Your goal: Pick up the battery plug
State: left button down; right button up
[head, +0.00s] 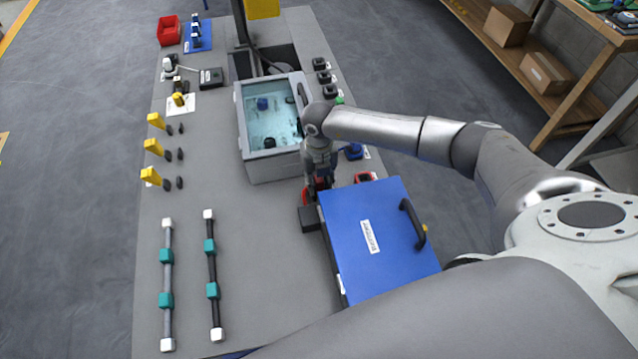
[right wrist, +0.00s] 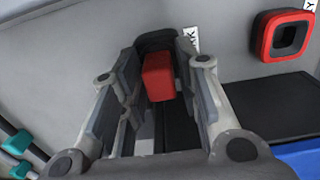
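The battery plug appears to be the red block (right wrist: 158,77) in the right wrist view, with a dark part around its far end. My right gripper (right wrist: 158,65) is open, with one finger on each side of the red block. Narrow gaps seem to show beside it. In the head view my right gripper (head: 319,184) points down beside the blue battery box (head: 385,215), and red shows at its fingertips. The gripper partly hides the plug there. My left gripper is not in view.
A red-rimmed socket (right wrist: 286,36) sits to the right in the wrist view. In the head view a grey tank (head: 270,168) with liquid stands behind the gripper. Two rods with teal clamps (head: 166,255) lie at front left. The bench middle (head: 260,235) is clear.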

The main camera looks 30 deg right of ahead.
grip_shut()
